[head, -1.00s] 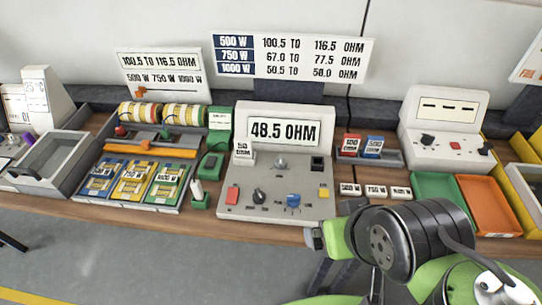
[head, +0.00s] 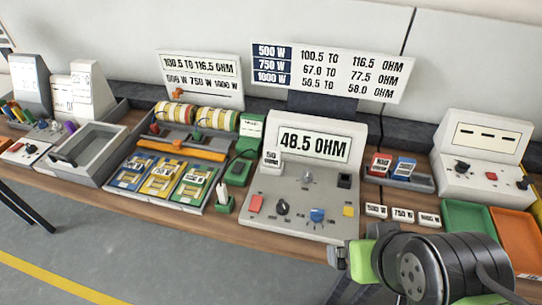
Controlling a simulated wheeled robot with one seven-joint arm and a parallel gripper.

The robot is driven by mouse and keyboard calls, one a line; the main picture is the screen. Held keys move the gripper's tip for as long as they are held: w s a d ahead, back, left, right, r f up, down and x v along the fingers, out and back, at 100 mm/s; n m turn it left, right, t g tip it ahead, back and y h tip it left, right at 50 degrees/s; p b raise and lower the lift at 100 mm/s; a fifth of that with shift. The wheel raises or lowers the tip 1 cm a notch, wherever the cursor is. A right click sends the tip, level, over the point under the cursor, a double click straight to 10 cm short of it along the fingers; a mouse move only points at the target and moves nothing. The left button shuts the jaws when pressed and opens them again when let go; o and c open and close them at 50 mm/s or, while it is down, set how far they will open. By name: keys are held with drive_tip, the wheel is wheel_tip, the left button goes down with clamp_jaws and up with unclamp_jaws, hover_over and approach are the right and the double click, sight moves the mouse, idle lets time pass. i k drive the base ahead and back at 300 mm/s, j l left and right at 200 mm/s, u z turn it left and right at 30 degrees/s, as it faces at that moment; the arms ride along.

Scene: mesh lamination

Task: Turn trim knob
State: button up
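The grey meter console (head: 258,222) stands in the middle of the bench, and its display (head: 314,144) reads 48.5 OHM. Its sloped panel carries a blue knob (head: 316,215), a black knob (head: 282,207), a grey knob (head: 307,177), a red button (head: 256,203) and a yellow button (head: 348,211). I cannot read which knob is labelled trim. A small card reading 50 OHM (head: 271,159) stands on the console's left side. My gripper (head: 340,256) is at the console's front right corner, apart from the knobs. Its fingers are small and partly hidden by my arm.
Left of the console are blue, yellow and green cards (head: 163,179) and wire spools (head: 195,118). Right are small label blocks (head: 402,215), a second console (head: 481,160), a green tray (head: 468,216) and an orange tray (head: 520,238). A range sign (head: 332,71) stands behind.

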sight(307, 175)
drive_tip(key=i+j, duration=0.15)
drive_tip(key=j, duration=0.2)
drive_tip(key=i+j, duration=0.15)
drive_tip(key=j, duration=0.15)
drive_tip(key=i+j, duration=0.2)
drive_tip(key=j, duration=0.15)
drive_tip(key=i+j, duration=0.15)
drive_tip(key=j, duration=0.2)
